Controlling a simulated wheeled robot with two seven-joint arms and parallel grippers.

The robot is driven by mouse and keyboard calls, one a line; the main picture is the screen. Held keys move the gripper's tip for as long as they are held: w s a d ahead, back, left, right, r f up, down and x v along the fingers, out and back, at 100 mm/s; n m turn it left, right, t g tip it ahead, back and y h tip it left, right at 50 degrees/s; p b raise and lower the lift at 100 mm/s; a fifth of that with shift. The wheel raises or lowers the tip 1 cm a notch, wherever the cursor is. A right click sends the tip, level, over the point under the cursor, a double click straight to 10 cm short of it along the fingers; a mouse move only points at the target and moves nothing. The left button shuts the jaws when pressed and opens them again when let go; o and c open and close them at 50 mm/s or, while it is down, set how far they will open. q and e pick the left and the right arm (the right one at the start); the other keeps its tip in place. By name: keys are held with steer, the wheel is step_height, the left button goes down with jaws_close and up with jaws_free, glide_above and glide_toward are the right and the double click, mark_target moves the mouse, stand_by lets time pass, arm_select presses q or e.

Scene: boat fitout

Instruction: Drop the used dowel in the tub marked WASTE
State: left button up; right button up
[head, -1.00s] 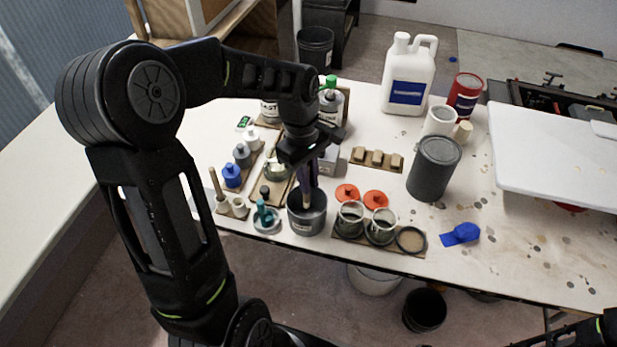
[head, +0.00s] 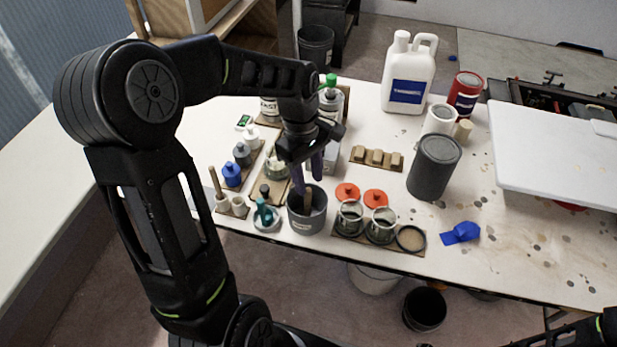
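The used dowel (head: 308,208) is a short tan stick standing inside a grey tub (head: 306,226), with its lower end hidden by the tub wall. The tub stands near the table's front edge; the small label on its front is too small to read. My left gripper (head: 308,178) is just above the tub, pointing down. Its two purple-grey fingers are spread apart with nothing between them, and the dowel is below and clear of them. My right gripper is not in view; only part of my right arm shows at the lower right corner.
Two open glass jars (head: 380,228) stand on a board right of the tub. Left of it are a teal-handled item (head: 265,216) and a holder with an upright stick (head: 216,184). A dark grey can (head: 434,168) stands further right.

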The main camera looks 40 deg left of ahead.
arm_select(q)
step_height(320, 180, up, 7)
steer(key=shift+a+r+b, duration=0.15)
steer(key=shift+a+b, duration=0.15)
steer(key=shift+a, duration=0.15)
stand_by(1.0)
